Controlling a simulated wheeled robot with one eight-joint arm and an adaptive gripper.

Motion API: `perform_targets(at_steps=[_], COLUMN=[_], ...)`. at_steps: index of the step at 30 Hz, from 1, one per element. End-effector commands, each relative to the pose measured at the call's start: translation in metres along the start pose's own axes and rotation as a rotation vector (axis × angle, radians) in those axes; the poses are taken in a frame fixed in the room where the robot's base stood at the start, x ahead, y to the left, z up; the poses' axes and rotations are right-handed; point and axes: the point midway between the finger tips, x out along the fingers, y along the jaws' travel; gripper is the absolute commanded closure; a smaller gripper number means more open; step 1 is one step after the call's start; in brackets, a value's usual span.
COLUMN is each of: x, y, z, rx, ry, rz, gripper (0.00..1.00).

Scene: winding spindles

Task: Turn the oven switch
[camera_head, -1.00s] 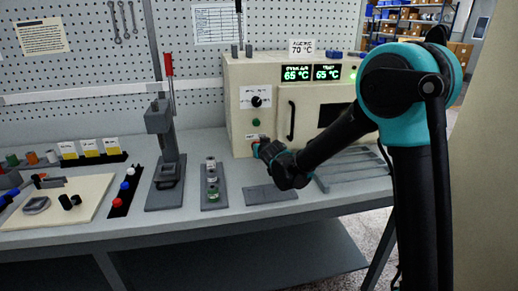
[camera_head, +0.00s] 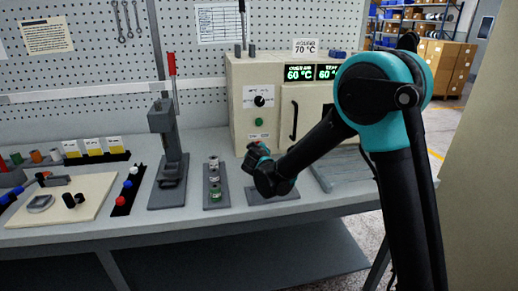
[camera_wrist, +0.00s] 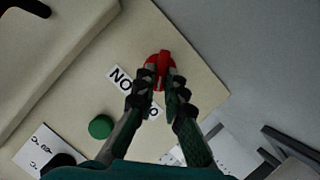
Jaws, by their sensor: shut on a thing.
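The beige oven (camera_head: 238,103) stands at the right on the bench. In the wrist view the red oven switch (camera_wrist: 160,60) is on its beige front panel, beside a printed label (camera_wrist: 125,92) that starts with "NO". My gripper (camera_wrist: 160,82) is shut on the red switch, with a finger on each side of it. In the head view my gripper (camera_head: 257,156) is at the lower part of the oven front and mostly hides the switch. The oven displays (camera_head: 300,73) read 60 °C.
A green button (camera_wrist: 100,127) and a black knob (camera_head: 260,101) are on the same panel. The oven door handle (camera_head: 294,120) is to the right of them.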

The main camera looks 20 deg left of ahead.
Motion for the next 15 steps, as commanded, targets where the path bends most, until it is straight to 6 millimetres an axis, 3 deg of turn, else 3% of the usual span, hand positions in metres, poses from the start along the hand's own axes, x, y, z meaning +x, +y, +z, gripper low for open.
perform_targets(at_steps=[14,15], x=[-0.0001,-0.0001], y=[-0.0005,-0.0005], z=[0.0003,0.0003], rx=[-0.014,-0.014], ry=[0.0,0.0], rz=[0.005,0.005], gripper=[1.0,0.89])
